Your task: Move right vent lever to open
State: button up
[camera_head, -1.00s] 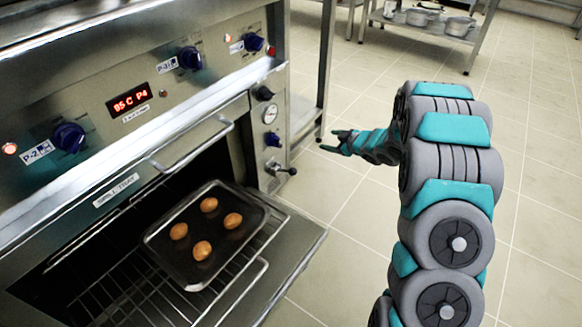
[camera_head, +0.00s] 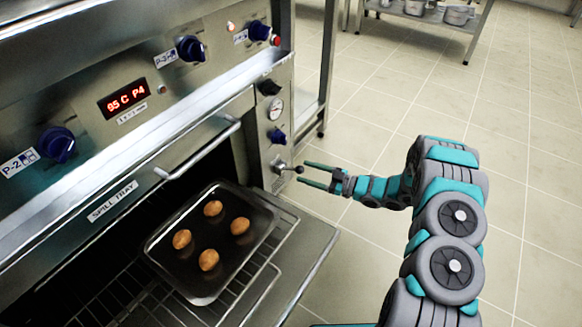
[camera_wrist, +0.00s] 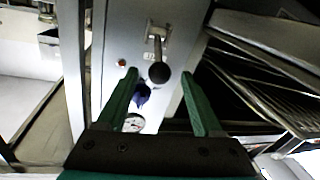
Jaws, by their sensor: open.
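The vent lever (camera_head: 285,167) is a short metal arm with a black ball knob, low on the narrow panel at the oven's right side. In the wrist view the lever (camera_wrist: 158,42) points toward me, and its ball appears between my two fingertips. My gripper (camera_head: 303,172) is open and empty, its green fingers pointing left at the panel. In the head view the fingertips are right at the ball, above and below it. I cannot tell whether they touch it or how deep it sits between them.
The oven door (camera_head: 310,258) hangs open on the left, with a dark tray (camera_head: 210,283) of several round brown items on the rack. Floor is free at right.

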aim_at(291, 169)
jog(key=x, duration=0.6)
jog(key=shift+a, duration=0.1)
grip_shut()
dwell(0.5)
dwell(0.9)
